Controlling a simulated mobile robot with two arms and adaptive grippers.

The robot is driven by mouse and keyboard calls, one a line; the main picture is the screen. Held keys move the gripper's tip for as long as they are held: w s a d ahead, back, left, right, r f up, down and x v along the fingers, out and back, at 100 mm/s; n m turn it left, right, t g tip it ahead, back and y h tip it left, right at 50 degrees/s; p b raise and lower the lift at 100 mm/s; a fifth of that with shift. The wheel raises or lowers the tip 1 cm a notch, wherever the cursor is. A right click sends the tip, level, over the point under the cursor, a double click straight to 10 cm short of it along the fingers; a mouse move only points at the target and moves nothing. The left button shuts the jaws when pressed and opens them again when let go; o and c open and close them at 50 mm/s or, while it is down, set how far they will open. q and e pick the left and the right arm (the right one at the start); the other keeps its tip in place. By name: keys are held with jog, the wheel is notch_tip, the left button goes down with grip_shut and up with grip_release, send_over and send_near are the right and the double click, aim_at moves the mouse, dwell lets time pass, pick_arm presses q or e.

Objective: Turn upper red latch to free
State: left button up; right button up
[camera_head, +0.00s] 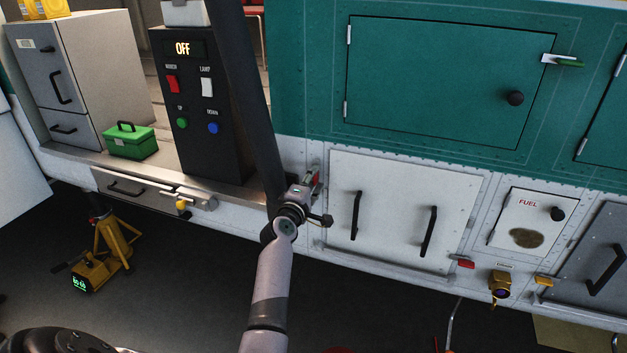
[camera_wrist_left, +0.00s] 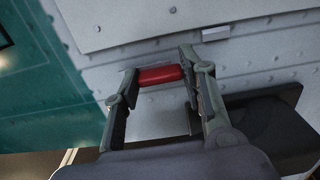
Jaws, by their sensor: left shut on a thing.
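The upper red latch (camera_head: 317,179) sits at the upper left edge of the white panel (camera_head: 392,205) with two black handles. In the left wrist view the red latch (camera_wrist_left: 160,75) lies across between the two fingers, against the riveted grey wall. My left gripper (camera_head: 309,188) is shut on it, one finger at each end. The gripper hides part of the latch in the head view. Another red latch (camera_head: 462,262) sits at the panel's lower right. My right gripper is not in view.
A black control box (camera_head: 200,140) reading OFF stands close left of my left arm. A green toolbox (camera_head: 130,141) sits on the ledge. A FUEL door (camera_head: 530,222) and brass fitting (camera_head: 499,286) are at right. A yellow jack (camera_head: 103,255) stands on the floor.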

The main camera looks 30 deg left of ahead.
pick_arm(q)
jog(key=o, duration=1.2)
jog(key=shift+c, duration=0.2)
jog(key=v, duration=1.2)
jog(key=shift+d, duration=0.1)
